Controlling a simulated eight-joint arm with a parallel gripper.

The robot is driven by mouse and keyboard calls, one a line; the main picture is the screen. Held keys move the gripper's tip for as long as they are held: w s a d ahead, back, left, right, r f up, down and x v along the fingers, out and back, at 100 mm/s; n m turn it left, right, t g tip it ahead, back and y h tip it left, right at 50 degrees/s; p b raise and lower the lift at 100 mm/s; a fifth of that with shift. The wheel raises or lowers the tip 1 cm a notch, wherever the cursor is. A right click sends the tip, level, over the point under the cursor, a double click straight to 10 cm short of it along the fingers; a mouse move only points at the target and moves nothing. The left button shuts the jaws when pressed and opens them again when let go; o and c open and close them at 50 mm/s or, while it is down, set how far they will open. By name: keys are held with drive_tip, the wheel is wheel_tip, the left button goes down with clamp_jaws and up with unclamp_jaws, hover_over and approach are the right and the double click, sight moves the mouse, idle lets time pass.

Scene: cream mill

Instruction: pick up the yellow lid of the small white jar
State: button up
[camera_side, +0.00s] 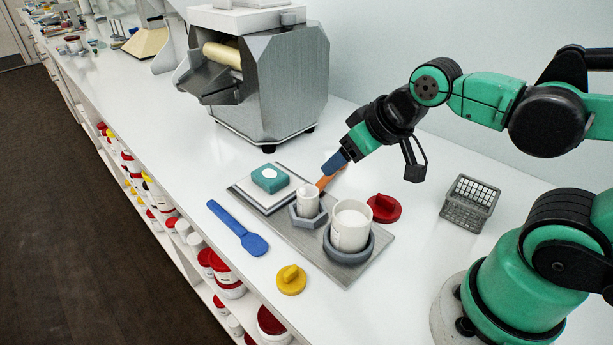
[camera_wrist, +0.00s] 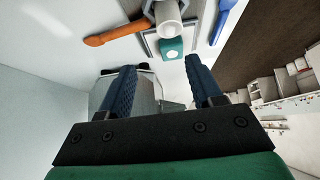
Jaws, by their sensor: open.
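The yellow lid (camera_side: 291,280), round with a raised grip, lies on the white counter in front of the metal tray, apart from any jar. The small white jar (camera_side: 308,201) stands open in a grey hexagonal holder on the tray; what looks like it shows at the top of the wrist view (camera_wrist: 168,18). My gripper (camera_side: 336,162) is above the back of the tray, behind the small jar and well away from the yellow lid. In the wrist view its blue fingers (camera_wrist: 161,68) are spread with nothing between them. The yellow lid is not visible there.
A larger white jar (camera_side: 350,224) stands in a round grey holder, with a red lid (camera_side: 384,208) beside it. A wire basket (camera_side: 468,203) and a mill (camera_side: 270,85) stand farther off.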

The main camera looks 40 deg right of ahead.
drive_tip(key=shift+o, duration=1)
drive_tip(key=g, duration=0.7)
hover_over(291, 270)
wheel_tip(291, 270, down, 7)
drive_tip(key=shift+w+d+f, duration=0.1)
drive_tip(key=shift+w+f, duration=0.05)
drive_tip(key=shift+f, duration=2.95)
